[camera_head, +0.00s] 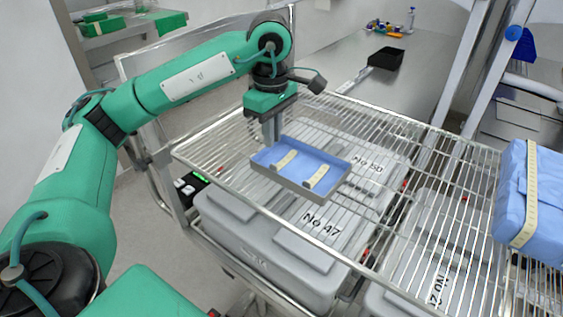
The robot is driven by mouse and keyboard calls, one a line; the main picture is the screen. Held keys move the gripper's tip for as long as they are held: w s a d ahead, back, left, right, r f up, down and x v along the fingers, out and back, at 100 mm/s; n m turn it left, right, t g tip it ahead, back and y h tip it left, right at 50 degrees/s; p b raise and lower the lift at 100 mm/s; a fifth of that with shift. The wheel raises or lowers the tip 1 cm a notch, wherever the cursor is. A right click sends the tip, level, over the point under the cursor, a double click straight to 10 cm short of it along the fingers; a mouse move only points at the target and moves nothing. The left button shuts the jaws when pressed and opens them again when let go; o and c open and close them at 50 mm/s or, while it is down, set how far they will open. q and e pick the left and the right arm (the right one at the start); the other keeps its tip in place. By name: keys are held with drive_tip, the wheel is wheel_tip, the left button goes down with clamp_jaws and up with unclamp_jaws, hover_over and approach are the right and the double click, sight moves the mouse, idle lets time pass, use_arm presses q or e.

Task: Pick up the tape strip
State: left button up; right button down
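Two cream tape strips lie in a shallow tray with a blue inside (300,163) and grey sides. One tape strip (285,160) is at the left of the tray and the other tape strip (317,176) is at its right. My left gripper (271,138) points down at the tray's back left corner, behind the left strip. Its fingers overlap in this view, so their gap and any contact with the tray are unclear. My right gripper is not in view.
The tray rests on a wire rack (395,135) above grey lidded bins (270,245). A blue wrapped package (532,200) with a cream tape band sits at the rack's right. A black box (386,59) stands on the counter behind. The rack between tray and package is clear.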

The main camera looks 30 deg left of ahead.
sight(273, 164)
use_arm(q)
drive_tip(key=shift+s+f, duration=0.2)
drive_tip(key=shift+f, duration=0.9)
drive_tip(key=shift+f+p, duration=0.2)
drive_tip(key=shift+p, duration=0.35)
wheel_tip(273, 164, down, 4)
drive_tip(key=shift+d+p, duration=0.1)
drive_tip(key=shift+p, duration=1.15)
drive_tip(key=shift+f, duration=0.45)
drive_tip(key=shift+c, duration=0.4)
clamp_jaws()
drive_tip(key=shift+r, duration=0.1)
